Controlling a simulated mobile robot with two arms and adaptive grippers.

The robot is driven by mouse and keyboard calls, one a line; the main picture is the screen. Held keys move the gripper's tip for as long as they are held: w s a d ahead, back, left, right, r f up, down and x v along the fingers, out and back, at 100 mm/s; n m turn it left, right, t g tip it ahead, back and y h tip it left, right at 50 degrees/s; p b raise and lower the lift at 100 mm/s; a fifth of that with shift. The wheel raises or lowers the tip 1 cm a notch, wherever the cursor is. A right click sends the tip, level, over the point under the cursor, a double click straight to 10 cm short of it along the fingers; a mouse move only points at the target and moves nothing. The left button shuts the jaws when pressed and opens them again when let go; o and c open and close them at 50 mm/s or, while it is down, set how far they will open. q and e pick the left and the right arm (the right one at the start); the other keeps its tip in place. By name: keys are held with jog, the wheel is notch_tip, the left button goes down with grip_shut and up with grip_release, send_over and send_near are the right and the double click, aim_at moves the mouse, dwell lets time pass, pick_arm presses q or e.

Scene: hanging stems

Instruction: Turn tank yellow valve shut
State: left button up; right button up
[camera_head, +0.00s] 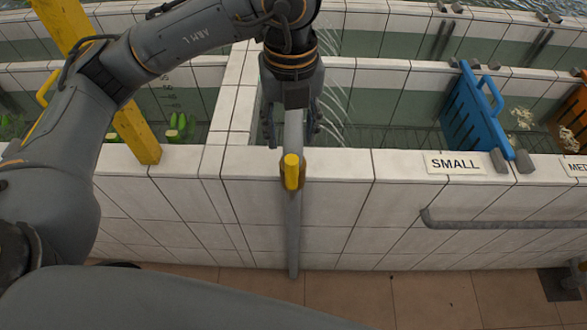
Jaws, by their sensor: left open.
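The yellow valve handle (291,171) sits on a grey pipe (294,235) that runs down the front of the white tiled tank wall. The handle points up along the pipe as I see it. My left gripper (292,138) is open, pointing down just above and behind the handle. Its two fingers are on either side of the upper pipe. I cannot tell whether either finger touches the pipe. The yellow handle is below the fingertips and not between them. My right gripper is not in view.
A yellow post (136,132) stands left of the gripper. A blue slotted panel (477,110) stands at right by the "SMALL" sign (455,163). A grey rail (505,223) runs along the wall at right. Tiled floor (350,300) is clear below the pipe.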

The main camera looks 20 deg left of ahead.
aim_at(292, 177)
pick_arm(q)
jog(key=f+p, duration=0.1)
jog(key=f, duration=0.5)
jog(key=f+p, duration=0.2)
jog(key=f, duration=0.4)
jog(key=shift+s+f, duration=0.2)
jog(key=shift+f, duration=0.15)
jog(key=shift+f+p, duration=0.3)
jog(key=shift+f, duration=0.05)
jog(key=shift+w, duration=0.1)
grip_shut()
